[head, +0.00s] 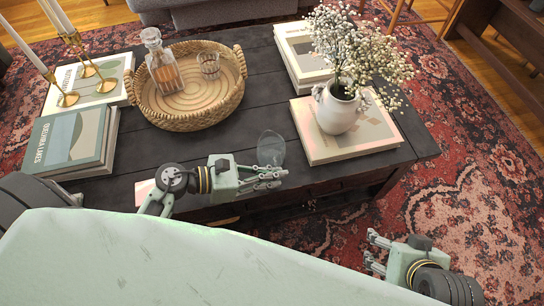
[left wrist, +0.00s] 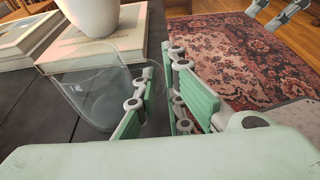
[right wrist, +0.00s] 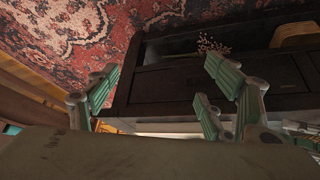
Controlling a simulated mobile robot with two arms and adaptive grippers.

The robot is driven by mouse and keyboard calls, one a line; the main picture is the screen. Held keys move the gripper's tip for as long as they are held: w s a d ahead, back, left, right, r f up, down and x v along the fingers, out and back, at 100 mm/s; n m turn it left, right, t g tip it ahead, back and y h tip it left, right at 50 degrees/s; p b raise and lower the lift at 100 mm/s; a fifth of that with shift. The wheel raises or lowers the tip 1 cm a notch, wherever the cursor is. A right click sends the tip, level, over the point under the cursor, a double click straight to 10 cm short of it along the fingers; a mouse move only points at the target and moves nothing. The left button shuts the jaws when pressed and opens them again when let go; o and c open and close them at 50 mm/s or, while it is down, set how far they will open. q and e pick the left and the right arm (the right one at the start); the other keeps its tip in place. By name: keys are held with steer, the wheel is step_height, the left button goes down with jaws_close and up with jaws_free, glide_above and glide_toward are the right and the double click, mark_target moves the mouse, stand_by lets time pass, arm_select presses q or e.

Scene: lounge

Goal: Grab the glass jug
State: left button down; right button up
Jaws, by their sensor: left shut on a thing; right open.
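The clear glass jug (head: 271,146) stands near the front edge of the dark table, partly hidden by my fingers. My left gripper (head: 274,178) is shut on the jug at its near side. In the left wrist view the jug (left wrist: 95,95) is left of the fingers (left wrist: 160,92), one finger against its side; the exact grip is hard to see through the glass. My right gripper (head: 372,252) is open and empty, out over the rug right of the table. The right wrist view shows its fingers (right wrist: 165,85) spread apart.
A wicker tray (head: 188,122) holds a decanter (head: 162,65) and a tumbler (head: 209,66). A white flower vase (head: 336,110) stands on a book (head: 345,143) right of the jug. Books (head: 70,140) and candlesticks (head: 70,95) are on the left. Bare table lies left of the jug.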

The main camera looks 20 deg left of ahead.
arm_select(q)
steer(key=shift+r, duration=0.15)
stand_by(0.5)
steer(key=shift+r, duration=0.3)
steer(key=shift+r+p, duration=0.4)
steer(key=shift+r, duration=0.3)
arm_select(e)
steer(key=s+d+r+g+p, duration=0.1)
steer(key=s+g+p, duration=0.1)
steer(key=s, duration=0.2)
arm_select(q)
steer(key=w+d+r+p, duration=0.1)
steer(key=d+r+p, duration=0.1)
steer(key=d+r, duration=0.7)
steer(key=shift+w+d, duration=0.35)
steer(key=shift+d, duration=0.9)
arm_select(e)
steer(key=s+x, duration=0.1)
steer(key=x, duration=0.7)
steer(key=shift+s+d+f+g+h, duration=0.2)
steer(key=shift+s+f+g+h, duration=0.15)
steer(key=shift+f, duration=0.3)
